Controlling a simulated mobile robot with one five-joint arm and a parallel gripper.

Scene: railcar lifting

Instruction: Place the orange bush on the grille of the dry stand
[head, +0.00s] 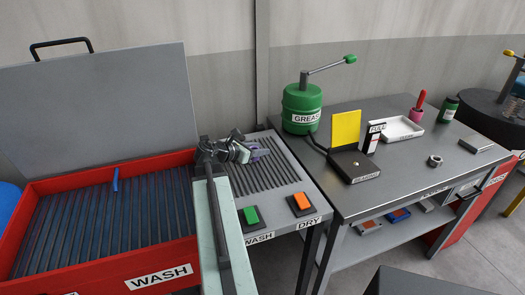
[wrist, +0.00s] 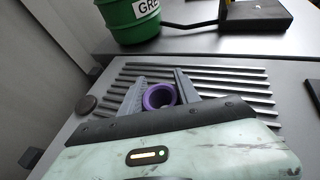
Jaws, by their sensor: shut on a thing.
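My gripper (head: 248,151) is over the grille (head: 272,178) of the stand labelled DRY, toward its back left. In the wrist view my gripper (wrist: 160,92) is shut on a purple ring-shaped bush (wrist: 151,104), its round opening facing the camera.
The red wash tank (head: 95,272) with raised lid stands at left, a blue piece (head: 115,180) on its slats. Green (head: 251,215) and orange (head: 301,201) buttons sit at the stand's front. At right a bench (head: 400,185) holds a green grease pot (head: 301,105) and yellow panel (head: 345,129).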

